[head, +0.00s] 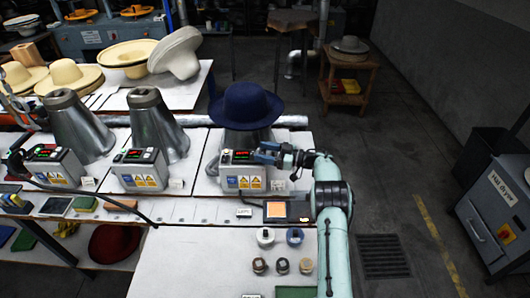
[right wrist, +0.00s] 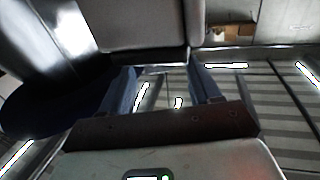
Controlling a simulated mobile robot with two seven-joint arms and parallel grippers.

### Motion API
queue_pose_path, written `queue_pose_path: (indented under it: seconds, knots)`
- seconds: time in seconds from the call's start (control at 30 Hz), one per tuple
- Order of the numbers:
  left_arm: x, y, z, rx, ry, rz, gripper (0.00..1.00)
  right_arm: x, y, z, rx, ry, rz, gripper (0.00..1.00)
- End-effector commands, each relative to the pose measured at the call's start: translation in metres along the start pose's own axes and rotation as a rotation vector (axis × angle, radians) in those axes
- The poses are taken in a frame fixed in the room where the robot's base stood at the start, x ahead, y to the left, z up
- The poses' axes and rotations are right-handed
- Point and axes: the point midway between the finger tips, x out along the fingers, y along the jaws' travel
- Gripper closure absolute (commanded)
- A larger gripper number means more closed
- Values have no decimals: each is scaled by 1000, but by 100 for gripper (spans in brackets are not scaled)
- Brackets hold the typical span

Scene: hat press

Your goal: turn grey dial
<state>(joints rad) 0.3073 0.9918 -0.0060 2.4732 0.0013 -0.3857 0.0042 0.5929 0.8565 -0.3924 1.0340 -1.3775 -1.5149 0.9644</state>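The right-hand control box (head: 241,176) is grey, with a red-lit display and yellow and blue warning labels. It stands in front of the metal cone with the blue hat (head: 245,106). My right gripper (head: 265,153) is at the top right of this box, close to its panel. In the right wrist view its two dark blue fingers (right wrist: 163,92) are apart, with nothing seen between them. I cannot make out the grey dial; the gripper covers part of the panel. Part of a panel with a green light (right wrist: 150,177) shows at the bottom of the right wrist view.
Two more control boxes (head: 140,170) (head: 56,168) with bare metal cones stand to the left. Below are an orange-lit pad (head: 276,210) and several small jars (head: 265,237) on a white table. Pale hats (head: 128,57) lie behind. Open floor is on the right.

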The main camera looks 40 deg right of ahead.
Motion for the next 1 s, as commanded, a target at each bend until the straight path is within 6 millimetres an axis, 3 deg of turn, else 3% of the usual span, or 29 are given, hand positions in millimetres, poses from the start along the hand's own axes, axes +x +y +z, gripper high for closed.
queue_pose_path:
  seconds: [0.37, 0.47, 0.8, 1.0]
  knots:
    - [3, -2, 2, -1, -3, -1, 100, -8, 0, 1, 0, -1, 2, 38]
    - [8, -5, 6, -3, -8, -3, 100, -22, 0, 2, 0, -2, 3, 38]
    - [28, -17, 20, -9, -26, -9, 100, -98, 0, 3, 1, -3, 4, 38]
    - [33, -20, 23, -10, -30, -10, 100, -126, 0, 1, -1, -1, 2, 38]
